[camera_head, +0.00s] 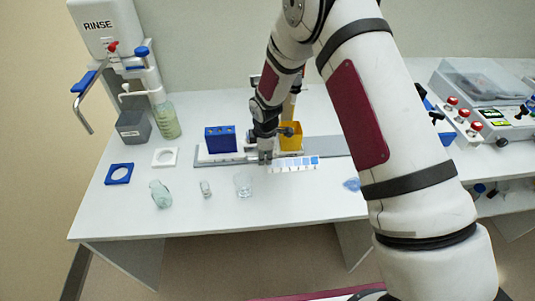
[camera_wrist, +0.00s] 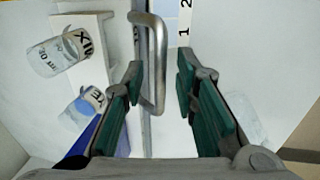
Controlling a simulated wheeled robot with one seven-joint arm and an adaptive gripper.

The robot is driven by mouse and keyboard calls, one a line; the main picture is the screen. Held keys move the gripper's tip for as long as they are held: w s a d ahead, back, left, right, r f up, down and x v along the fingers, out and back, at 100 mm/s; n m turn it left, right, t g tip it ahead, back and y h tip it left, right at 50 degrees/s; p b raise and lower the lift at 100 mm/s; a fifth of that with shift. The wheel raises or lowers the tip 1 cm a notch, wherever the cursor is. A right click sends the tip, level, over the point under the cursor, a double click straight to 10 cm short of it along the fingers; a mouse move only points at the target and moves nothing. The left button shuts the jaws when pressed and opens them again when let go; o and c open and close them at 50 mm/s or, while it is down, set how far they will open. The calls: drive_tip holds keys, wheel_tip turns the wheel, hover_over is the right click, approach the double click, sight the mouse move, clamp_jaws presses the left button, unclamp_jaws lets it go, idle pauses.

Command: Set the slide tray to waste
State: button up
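The slide tray (camera_head: 212,160) is a pale plate on a long grey rail at the back middle of the table. It carries a blue block (camera_head: 220,139) on the left and a yellow container (camera_head: 291,140) on the right. My gripper (camera_head: 265,156) is down at the tray's front edge, between these two. In the wrist view my gripper (camera_wrist: 158,85) is open. A bent metal handle (camera_wrist: 158,50) stands between its fingers, nearer the left one; I see no clear grip on it. A marked strip (camera_head: 296,164) lies in front of the tray; I cannot read a waste mark.
Glassware stands in front: a bottle (camera_head: 160,194), a vial (camera_head: 206,189) and a beaker (camera_head: 243,186). A rinse unit (camera_head: 103,25), grey box (camera_head: 133,128) and blue square holder (camera_head: 119,174) are left. A control panel (camera_head: 462,115) is right. Grey rail (camera_head: 333,147) right of the tray looks bare.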

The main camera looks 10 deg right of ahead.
drive_tip(key=shift+d, duration=0.2)
drive_tip(key=shift+r, duration=0.55)
wheel_tip(320, 180, up, 11)
drive_tip(key=s, duration=0.2)
drive_tip(key=shift+f, duration=0.2)
drive_tip(key=shift+s, duration=0.1)
drive_tip(key=s+d+r+m, duration=0.3)
drive_tip(key=s+r, duration=0.1)
drive_tip(key=r, duration=0.3)
drive_tip(key=s+d+r+m+t, duration=0.1)
drive_tip(key=s+d+r+m, duration=0.15)
drive_tip(key=r, duration=0.45)
drive_tip(key=s+d+r+m, duration=0.3)
drive_tip(key=s+d+r, duration=0.1)
drive_tip(key=r, duration=0.2)
drive_tip(key=s+d+r+m+t, duration=0.1)
drive_tip(key=s+m, duration=0.4)
drive_tip(key=s, duration=0.5)
drive_tip(key=s+d+r+m, duration=0.3)
drive_tip(key=s+r, duration=0.3)
drive_tip(key=s, duration=0.5)
drive_tip(key=shift+s+r+m+t, duration=0.2)
drive_tip(key=shift+m+t, duration=0.2)
drive_tip(key=shift+m, duration=0.45)
